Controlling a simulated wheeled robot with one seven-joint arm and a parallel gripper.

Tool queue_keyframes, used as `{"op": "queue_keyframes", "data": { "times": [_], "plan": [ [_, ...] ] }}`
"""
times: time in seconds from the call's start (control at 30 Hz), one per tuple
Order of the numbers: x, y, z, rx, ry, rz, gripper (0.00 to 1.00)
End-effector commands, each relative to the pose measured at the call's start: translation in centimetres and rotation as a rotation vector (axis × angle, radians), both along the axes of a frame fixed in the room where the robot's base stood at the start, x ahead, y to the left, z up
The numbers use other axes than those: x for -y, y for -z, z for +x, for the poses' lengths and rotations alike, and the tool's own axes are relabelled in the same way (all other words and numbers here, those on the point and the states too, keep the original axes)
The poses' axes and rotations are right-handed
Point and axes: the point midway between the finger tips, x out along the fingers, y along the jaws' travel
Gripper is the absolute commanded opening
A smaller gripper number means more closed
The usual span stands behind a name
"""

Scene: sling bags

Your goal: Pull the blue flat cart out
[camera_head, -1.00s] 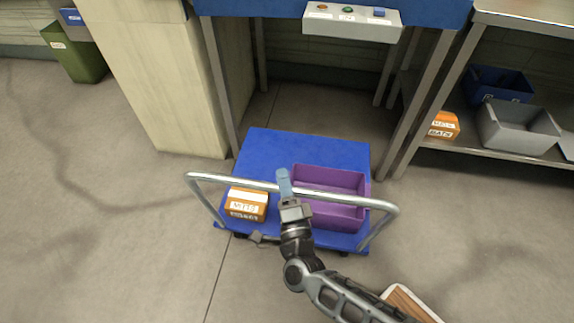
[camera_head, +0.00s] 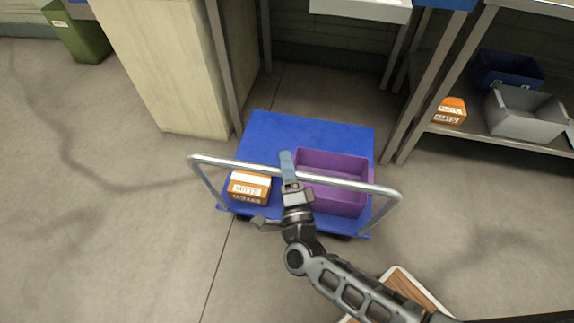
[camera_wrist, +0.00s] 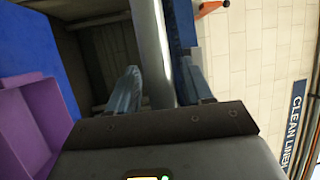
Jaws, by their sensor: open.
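The blue flat cart (camera_head: 290,130) stands on the floor in front of the table opening. Its metal push handle (camera_head: 345,184) runs across the near side. A purple bin (camera_head: 333,180) and an orange-and-white box (camera_head: 249,187) sit on its deck. My gripper (camera_head: 287,165) is at the middle of the handle bar. In the wrist view, the bar (camera_wrist: 150,50) passes between the two open fingers (camera_wrist: 160,88), and the jaws are not closed on it. The purple bin also shows at the left of the wrist view (camera_wrist: 30,125).
A table leg (camera_head: 440,85) stands right of the cart and a pale cabinet (camera_head: 165,75) left. A shelf at right holds a grey bin (camera_head: 525,115), a blue bin and an orange box. A wooden-topped item (camera_head: 405,290) is at the near right. Floor at left is clear.

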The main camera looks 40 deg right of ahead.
Motion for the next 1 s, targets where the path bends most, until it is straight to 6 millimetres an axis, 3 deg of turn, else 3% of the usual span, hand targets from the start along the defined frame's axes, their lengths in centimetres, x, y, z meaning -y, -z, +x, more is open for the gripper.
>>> {"op": "queue_keyframes", "data": {
  "times": [0.53, 1.0],
  "plan": [
    [-3.4, 1.4, -6.1, -0.003, -0.002, 0.000, 0.51],
    [-3.7, 1.4, -6.7, 0.000, 0.000, 0.000, 0.51]
  ]
}}
